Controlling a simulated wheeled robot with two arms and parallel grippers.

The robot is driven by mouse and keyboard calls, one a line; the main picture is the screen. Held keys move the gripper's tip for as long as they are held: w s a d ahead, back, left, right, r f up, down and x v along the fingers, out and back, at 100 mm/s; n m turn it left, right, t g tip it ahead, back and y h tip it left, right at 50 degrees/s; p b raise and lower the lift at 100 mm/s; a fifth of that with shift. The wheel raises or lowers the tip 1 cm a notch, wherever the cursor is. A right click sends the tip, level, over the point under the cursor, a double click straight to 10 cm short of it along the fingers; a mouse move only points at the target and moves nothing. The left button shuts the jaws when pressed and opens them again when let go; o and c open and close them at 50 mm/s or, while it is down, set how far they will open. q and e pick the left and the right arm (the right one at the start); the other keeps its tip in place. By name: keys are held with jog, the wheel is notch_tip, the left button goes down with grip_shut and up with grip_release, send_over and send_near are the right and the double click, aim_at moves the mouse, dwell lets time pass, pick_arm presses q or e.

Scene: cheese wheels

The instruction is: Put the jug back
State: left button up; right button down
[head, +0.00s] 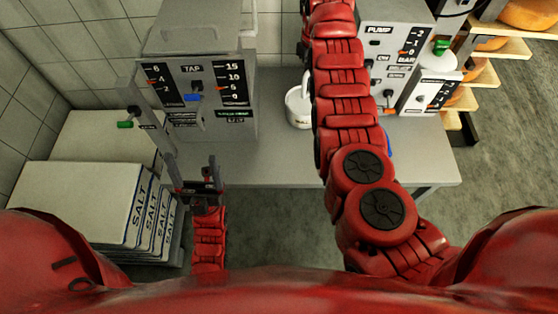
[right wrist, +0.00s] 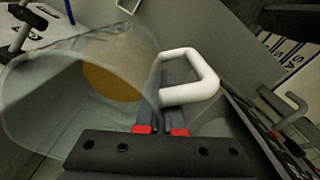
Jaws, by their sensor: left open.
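The jug (right wrist: 75,85) shows large in the right wrist view, clear-walled and tilted in that picture, with a white loop handle (right wrist: 205,75) on its right side. An orange-yellow round patch shows through its wall. My right gripper (right wrist: 172,80) is at the handle; its dark fingers cross the loop, and I cannot tell whether they are closed on it. In the head view my right arm hides that gripper. A white vessel (head: 298,106) shows partly behind the arm; I cannot tell if it is the same jug. My left gripper (head: 198,172) is open and empty, in front of the bench.
A grey bench (head: 270,160) carries the TAP machine (head: 205,90) at left and the PUMP panel (head: 395,45) at right. Stacked salt sacks (head: 80,190) lie at lower left. Shelves with cheese wheels (head: 525,15) stand at upper right. Floor shows at right.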

jog(key=s+a+f+n+p, duration=0.1)
jog(key=s+a+f+n, duration=0.2)
jog(key=s+a+f, duration=0.45)
jog(key=s+a+f+n+p, duration=0.1)
jog(key=s+a+f+n, duration=0.1)
jog(key=s+a+f, duration=0.55)
jog(key=s+d+f, duration=0.1)
jog(key=s+f, duration=0.2)
jog(key=s, duration=0.4)
jog(key=s+d+f, duration=0.1)
jog(key=s+f, duration=0.1)
jog(key=s, duration=0.5)
jog(key=shift+m, duration=0.3)
jog(key=w+f, duration=0.1)
jog(key=w, duration=0.4)
jog(key=w+f+b, duration=0.1)
jog(key=w+f, duration=0.1)
jog(key=w, duration=0.3)
jog(key=w+f, duration=0.1)
jog(key=w, duration=0.4)
jog(key=shift+w+d+f, duration=0.2)
jog(key=shift+d+f, duration=0.1)
jog(key=shift+f, duration=0.35)
